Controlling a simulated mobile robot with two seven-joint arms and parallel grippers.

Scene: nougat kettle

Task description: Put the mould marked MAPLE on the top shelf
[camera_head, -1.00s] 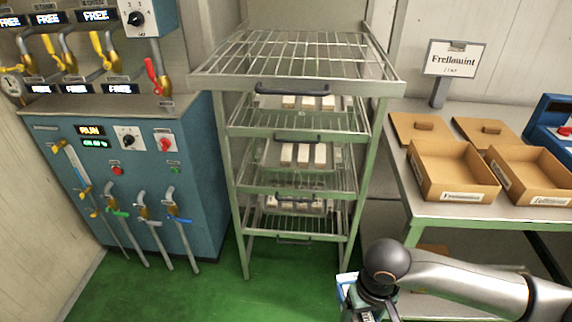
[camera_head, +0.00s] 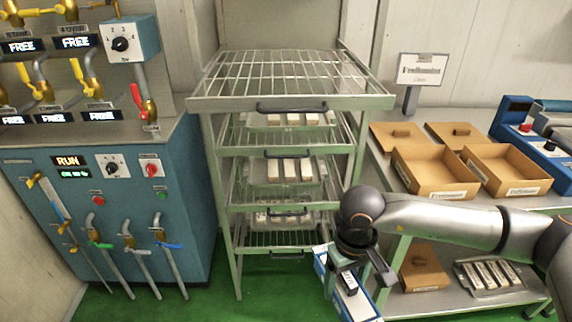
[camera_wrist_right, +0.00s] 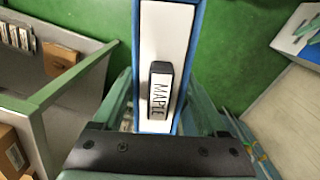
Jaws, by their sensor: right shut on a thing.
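The mould marked MAPLE (camera_wrist_right: 160,90) is a long white block with blue sides and a dark handle that carries the label. It also shows low in the head view (camera_head: 352,304), in front of the rack's right side. My right gripper (camera_head: 352,272) is shut on the mould and holds it clear of the green floor. In the right wrist view the gripper's fingers (camera_wrist_right: 160,122) lie on both sides of it. The top shelf (camera_head: 285,80) is a bare wire grid on the green-grey rack. My left gripper is not in view.
Lower rack shelves hold trays with white bars (camera_head: 290,170). A blue machine (camera_head: 130,215) with valves and levers stands left of the rack. At right, a table carries open cartons (camera_head: 435,175); a lower shelf holds a closed carton (camera_head: 422,270) and a tray of bars (camera_head: 490,277).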

